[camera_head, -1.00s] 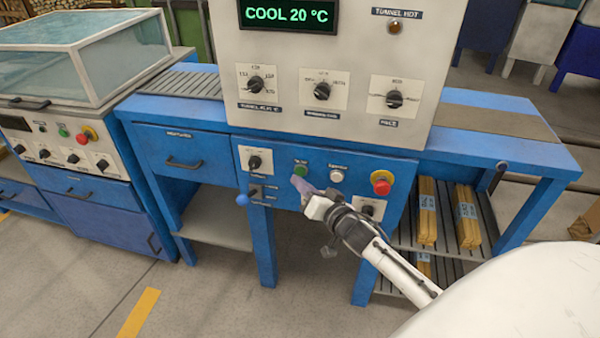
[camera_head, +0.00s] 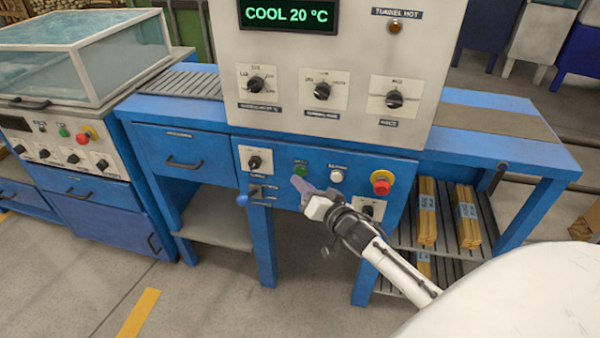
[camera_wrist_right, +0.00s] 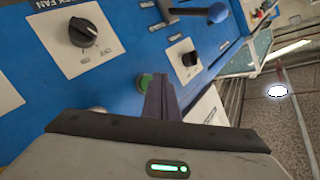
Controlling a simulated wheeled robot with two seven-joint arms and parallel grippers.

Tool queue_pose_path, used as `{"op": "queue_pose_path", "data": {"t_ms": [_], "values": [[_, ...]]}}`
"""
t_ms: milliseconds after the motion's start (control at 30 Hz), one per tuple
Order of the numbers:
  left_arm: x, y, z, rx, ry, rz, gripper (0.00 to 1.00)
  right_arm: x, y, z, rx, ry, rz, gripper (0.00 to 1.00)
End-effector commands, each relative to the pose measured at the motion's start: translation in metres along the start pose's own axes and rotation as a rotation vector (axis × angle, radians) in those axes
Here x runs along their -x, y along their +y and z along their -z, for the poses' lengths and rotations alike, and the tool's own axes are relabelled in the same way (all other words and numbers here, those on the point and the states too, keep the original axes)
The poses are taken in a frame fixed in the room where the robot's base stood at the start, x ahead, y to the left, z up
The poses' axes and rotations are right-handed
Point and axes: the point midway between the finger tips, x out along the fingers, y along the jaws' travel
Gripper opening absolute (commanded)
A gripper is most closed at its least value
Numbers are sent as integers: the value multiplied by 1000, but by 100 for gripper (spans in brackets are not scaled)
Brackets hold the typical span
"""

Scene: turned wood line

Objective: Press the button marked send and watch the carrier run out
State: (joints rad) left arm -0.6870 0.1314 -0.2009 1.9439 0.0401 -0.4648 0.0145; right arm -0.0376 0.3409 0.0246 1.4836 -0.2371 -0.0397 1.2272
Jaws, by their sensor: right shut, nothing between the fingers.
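A green button (camera_head: 300,170) sits on the blue front panel, with a pale round button (camera_head: 337,175) to its right. Their labels are too small to read, so I cannot tell which is marked send. My right gripper (camera_head: 298,183) is shut and empty, its purple-grey fingers just below the green button. In the right wrist view the fingers (camera_wrist_right: 160,98) partly cover the green button (camera_wrist_right: 144,82); I cannot tell if they touch it. No carrier can be made out. My left gripper is not in view.
A red stop button (camera_head: 381,183) and a blue-knobbed lever (camera_head: 243,199) flank the buttons. Above is a white control cabinet (camera_head: 345,120) reading COOL 20 °C. A slatted roller bed (camera_head: 185,84) is at left, a dark belt (camera_head: 500,121) at right. Wood bundles (camera_head: 427,215) lie below.

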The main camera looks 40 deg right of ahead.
Motion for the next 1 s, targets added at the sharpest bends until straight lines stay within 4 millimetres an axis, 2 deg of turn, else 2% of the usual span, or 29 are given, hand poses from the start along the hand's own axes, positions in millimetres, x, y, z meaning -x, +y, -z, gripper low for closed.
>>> {"op": "queue_pose_path", "data": {"t_ms": [1000], "values": [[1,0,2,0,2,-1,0,-6,4,5,0,0,0,0]]}}
